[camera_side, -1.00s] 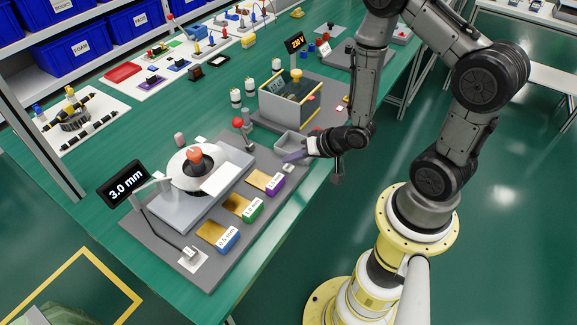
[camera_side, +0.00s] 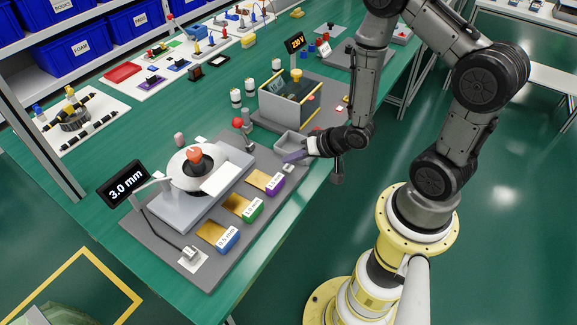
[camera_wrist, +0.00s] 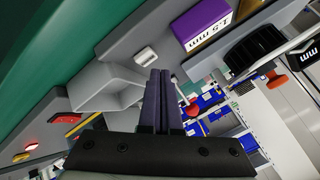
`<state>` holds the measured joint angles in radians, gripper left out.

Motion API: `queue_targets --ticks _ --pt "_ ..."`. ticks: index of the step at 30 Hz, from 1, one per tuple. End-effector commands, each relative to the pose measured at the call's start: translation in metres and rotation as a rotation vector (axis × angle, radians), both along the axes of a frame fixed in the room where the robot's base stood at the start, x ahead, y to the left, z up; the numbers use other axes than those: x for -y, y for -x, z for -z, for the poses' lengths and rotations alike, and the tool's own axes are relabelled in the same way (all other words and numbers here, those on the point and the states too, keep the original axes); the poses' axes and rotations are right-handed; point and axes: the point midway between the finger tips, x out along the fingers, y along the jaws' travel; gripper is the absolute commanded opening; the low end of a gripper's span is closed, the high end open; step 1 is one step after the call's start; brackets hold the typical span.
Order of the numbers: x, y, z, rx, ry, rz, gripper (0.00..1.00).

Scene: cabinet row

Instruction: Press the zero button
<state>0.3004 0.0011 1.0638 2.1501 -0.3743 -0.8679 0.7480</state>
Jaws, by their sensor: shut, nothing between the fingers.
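My gripper (camera_side: 285,159) is shut and empty, with its purple-grey fingers together, low over the right end of the grey fixture base. The fingers also show in the wrist view (camera_wrist: 160,75). A small white button-like piece (camera_side: 288,168) sits on the base just in front of the fingertips; in the wrist view it is a rounded white piece (camera_wrist: 146,56), apart from the fingers. A small grey block on a white plate (camera_side: 190,255) sits at the base's near left corner. I cannot read "zero" on either. The display (camera_side: 125,186) reads 3.0 mm.
A purple 1.5 mm block (camera_side: 275,184), a green block (camera_side: 252,210) and a blue 0.5 mm block (camera_side: 228,239) line the base's front edge. A grey open tray (camera_side: 292,143) is close behind the gripper. A red-knobbed lever (camera_side: 238,122) stands left of it.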

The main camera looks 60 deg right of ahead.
Motion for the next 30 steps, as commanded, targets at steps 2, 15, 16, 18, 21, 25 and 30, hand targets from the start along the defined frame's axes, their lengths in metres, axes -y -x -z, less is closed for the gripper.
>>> queue_targets --ticks 2,15,16,18,21,25,30 --pt "0.0000 0.0000 0.0000 0.000 0.000 0.000 0.00" --pt "0.0000 -0.0003 0.0049 0.000 0.000 0.000 0.00" --pt "0.0000 -0.0003 0.0059 0.001 0.000 0.001 0.00" --pt "-0.0001 0.0001 0.0079 0.000 -0.001 0.001 0.00" --pt "-0.0001 0.0001 0.0087 0.000 0.000 0.000 0.00" --pt "-0.0001 0.0000 0.0086 0.000 0.000 0.000 0.00" --pt "-0.0001 -0.0001 0.0088 0.000 0.000 0.000 0.00"
